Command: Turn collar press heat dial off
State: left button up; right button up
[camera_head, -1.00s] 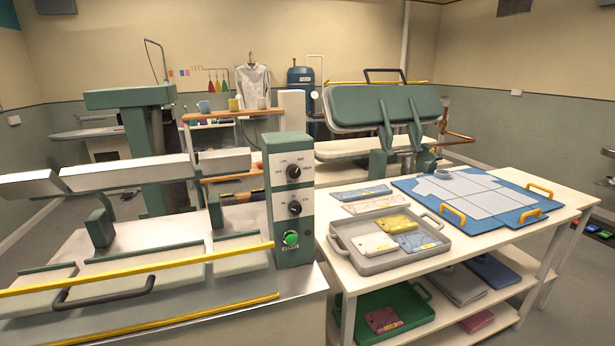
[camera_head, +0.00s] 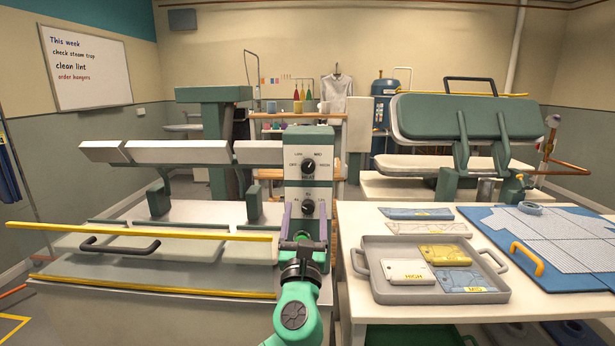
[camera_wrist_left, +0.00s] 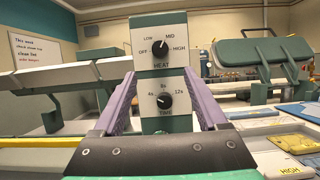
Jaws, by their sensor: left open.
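The collar press control box (camera_head: 322,190) stands at the right end of the press, with a white face and green housing. Its black heat dial (camera_head: 308,167) is the upper knob; in the left wrist view the heat dial (camera_wrist_left: 160,48) has its white mark toward MID. The lower time dial (camera_wrist_left: 164,101) shows between my fingers. My left gripper (camera_head: 303,213) is open and empty in front of the box, below the heat dial. Its purple fingers (camera_wrist_left: 162,82) flank the lower part of the panel. Contact cannot be told. My right gripper is out of view.
The press's yellow bar (camera_head: 140,231) and black handle (camera_head: 118,246) lie to the left of my arm. A grey tray (camera_head: 385,292) with tags sits on the table at the right, beside a blue board (camera_head: 500,240). Space above the heat dial is clear.

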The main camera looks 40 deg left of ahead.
aim_at(308, 171)
pick_arm(q)
jog(key=p+x, duration=0.3)
jog(key=x, duration=0.9)
jog(key=shift+w+a, duration=0.1)
jog(key=shift+a, duration=0.05)
jog(key=shift+w+a, duration=0.1)
jog(key=shift+w, duration=0.2)
jog(key=shift+c, duration=0.3)
grip_shut()
